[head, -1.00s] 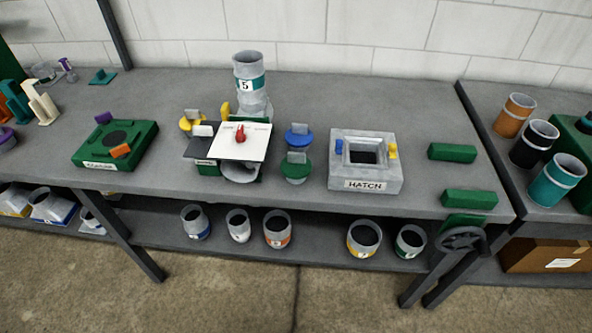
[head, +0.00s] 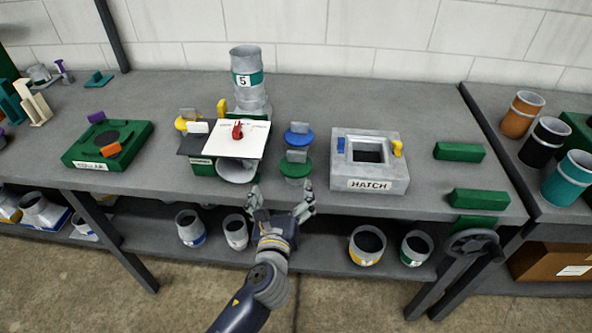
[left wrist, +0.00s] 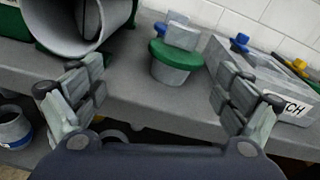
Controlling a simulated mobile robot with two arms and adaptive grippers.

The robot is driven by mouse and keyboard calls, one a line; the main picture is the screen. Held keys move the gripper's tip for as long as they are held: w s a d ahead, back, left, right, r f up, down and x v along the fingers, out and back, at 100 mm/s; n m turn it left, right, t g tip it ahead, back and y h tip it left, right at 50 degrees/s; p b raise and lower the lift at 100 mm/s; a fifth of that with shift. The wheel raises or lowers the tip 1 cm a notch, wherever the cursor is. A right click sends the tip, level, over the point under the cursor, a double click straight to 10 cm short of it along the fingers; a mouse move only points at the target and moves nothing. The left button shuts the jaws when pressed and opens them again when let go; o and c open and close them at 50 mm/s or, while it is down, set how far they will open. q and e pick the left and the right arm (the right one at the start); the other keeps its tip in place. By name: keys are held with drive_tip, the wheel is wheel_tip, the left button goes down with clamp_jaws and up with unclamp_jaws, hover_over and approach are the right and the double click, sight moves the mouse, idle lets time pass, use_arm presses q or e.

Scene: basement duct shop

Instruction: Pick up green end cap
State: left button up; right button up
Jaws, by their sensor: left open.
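The green end cap (head: 294,168) stands upright on the workbench near its front edge, with a grey tab on top and a grey lower body. In the left wrist view the green end cap (left wrist: 175,56) is ahead, between the two fingers and apart from them. My left gripper (head: 281,200) is open and empty in front of the bench edge, just short of the cap. Its spread fingers also show in the left wrist view (left wrist: 158,98). My right gripper is not in view.
A blue end cap (head: 299,135) stands right behind the green one. The grey HATCH block (head: 369,185) is to the right. A grey duct opening (head: 236,171) under a white panel (head: 237,139) is close on the left. Labelled duct pieces sit on the lower shelf.

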sight(296, 157)
use_arm(q)
drive_tip(key=w+d+r+m, duration=0.1)
drive_tip(key=w, duration=0.1)
drive_tip(key=w+r+m, duration=0.1)
drive_tip(key=w, duration=0.1)
drive_tip(key=w+d+r+m+t+h, duration=0.1)
drive_tip(key=w, duration=0.1)
drive_tip(key=shift+w+d, duration=0.1)
drive_tip(key=shift+d, duration=0.25)
drive_tip(key=shift+w+f, duration=0.2)
drive_tip(key=shift+w, duration=1.15)
drive_tip(key=shift+w+f, duration=0.2)
drive_tip(key=shift+w, duration=1.1)
drive_tip(key=c, duration=1.2)
